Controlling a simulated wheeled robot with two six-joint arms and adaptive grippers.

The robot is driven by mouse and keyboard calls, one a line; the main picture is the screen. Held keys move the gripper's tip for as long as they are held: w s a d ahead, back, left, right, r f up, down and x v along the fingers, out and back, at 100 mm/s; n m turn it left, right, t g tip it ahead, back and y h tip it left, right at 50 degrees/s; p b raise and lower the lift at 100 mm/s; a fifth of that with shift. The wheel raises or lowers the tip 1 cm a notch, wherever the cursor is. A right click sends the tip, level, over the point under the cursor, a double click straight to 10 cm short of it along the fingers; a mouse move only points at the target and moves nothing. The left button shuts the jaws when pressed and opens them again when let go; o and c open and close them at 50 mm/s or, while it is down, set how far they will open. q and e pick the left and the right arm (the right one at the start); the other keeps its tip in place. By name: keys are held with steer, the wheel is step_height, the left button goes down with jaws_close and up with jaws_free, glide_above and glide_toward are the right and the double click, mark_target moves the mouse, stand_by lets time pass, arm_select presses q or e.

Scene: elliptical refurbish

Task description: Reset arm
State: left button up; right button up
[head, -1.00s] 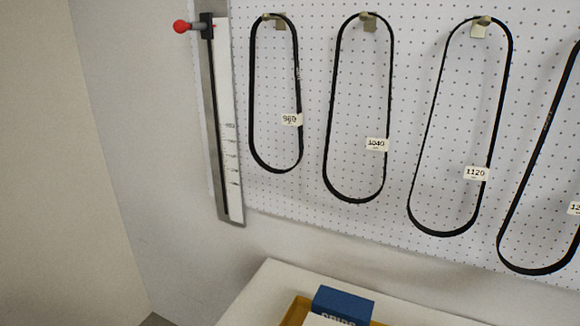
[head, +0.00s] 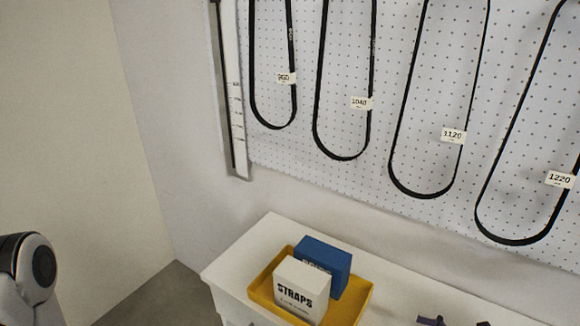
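Part of one of my arms (head: 35,268), a grey link with a dark round joint cap, is at the lower left edge. Whether the grippers are open or shut is hidden.
Black belts tagged 960 (head: 252,70), 1040 (head: 318,90), 1120 (head: 396,120) and 1220 (head: 510,120) hang on a pegboard (head: 440,60) beside a vertical scale (head: 231,100). Below, a white table (head: 235,262) bears a yellow tray (head: 262,291) with a STRAPS box (head: 300,290) and a blue box (head: 325,259).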

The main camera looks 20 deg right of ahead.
steer(key=s+a+f+n+g+y+b, duration=0.1)
steer(key=a+f+n+g, duration=0.15)
steer(key=a+g, duration=0.25)
steer(key=s+a+f+n+g+b, duration=0.2)
steer(key=a+n+g, duration=0.2)
steer(key=a, duration=0.1)
steer(key=s+a+f+n+g+h+b, duration=0.3)
steer(key=s+f+n+g+h, duration=0.6)
steer(key=s+f+n+h, duration=0.45)
steer(key=w+n+t, duration=0.2)
steer(key=n, duration=0.1)
steer(key=w+f+n+t, duration=0.1)
steer(key=w+n+t, duration=0.2)
steer(key=shift+w+f, duration=0.15)
steer(key=shift+w, duration=0.05)
